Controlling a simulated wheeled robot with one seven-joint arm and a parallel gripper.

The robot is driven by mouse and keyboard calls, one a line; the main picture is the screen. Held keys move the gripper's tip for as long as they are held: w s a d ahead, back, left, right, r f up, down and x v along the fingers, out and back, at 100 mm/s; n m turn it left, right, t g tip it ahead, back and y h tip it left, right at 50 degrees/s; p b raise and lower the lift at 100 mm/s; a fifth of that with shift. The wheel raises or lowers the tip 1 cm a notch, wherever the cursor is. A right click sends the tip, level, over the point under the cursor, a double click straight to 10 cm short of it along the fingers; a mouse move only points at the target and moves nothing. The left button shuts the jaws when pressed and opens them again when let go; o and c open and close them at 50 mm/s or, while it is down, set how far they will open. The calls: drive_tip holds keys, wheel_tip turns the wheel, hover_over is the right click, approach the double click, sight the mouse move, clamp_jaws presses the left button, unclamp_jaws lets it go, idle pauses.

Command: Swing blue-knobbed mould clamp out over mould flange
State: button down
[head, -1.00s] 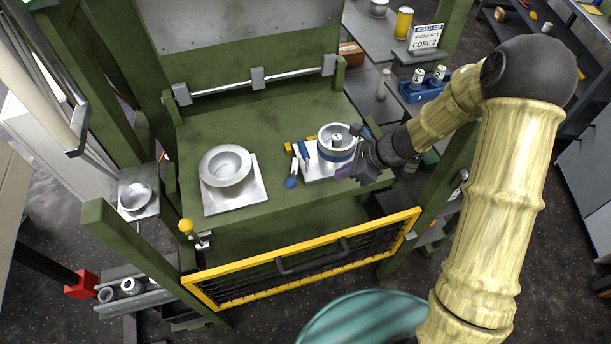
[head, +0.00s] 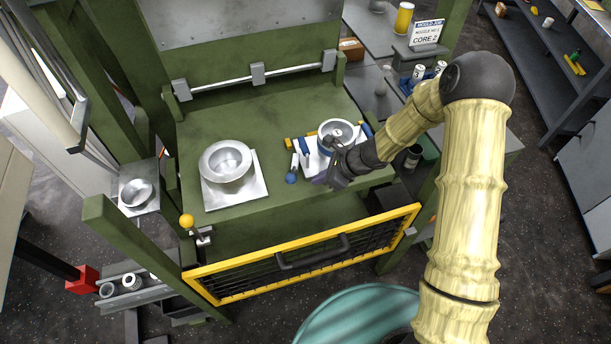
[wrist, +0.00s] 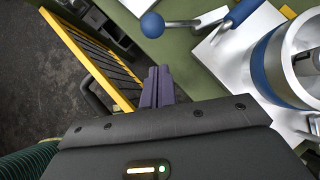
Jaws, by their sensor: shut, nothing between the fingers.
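The clamp's blue ball knob (head: 291,178) is at the front left of the mould, on a thin metal rod. In the wrist view the knob (wrist: 152,25) and rod lead right to a blue clamp piece (wrist: 243,11). The silver, blue-banded mould (head: 337,130) stands upright on a pale square plate (wrist: 228,62), which I cannot clearly tell from the flange. My gripper (head: 321,181) is at the plate's front edge, right of the knob. Its purple fingers (wrist: 157,86) are together and empty, apart from the knob in the wrist view.
A silver bowl-shaped part (head: 226,162) on a square plate sits left on the green press table (head: 255,120). A yellow-framed mesh guard (head: 300,262) runs along the front below. A yellow-knobbed lever (head: 187,221) stands at the front left corner. Yellow pieces (head: 290,142) lie behind the clamp.

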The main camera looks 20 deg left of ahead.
drive_tip(key=a, duration=0.2)
drive_tip(key=a+f+p, duration=0.1)
drive_tip(key=a, duration=0.1)
drive_tip(key=shift+a+f, duration=0.15)
drive_tip(key=shift+a+f+b, duration=0.15)
drive_tip(key=shift+a+b, duration=0.05)
drive_tip(key=shift+b, duration=0.35)
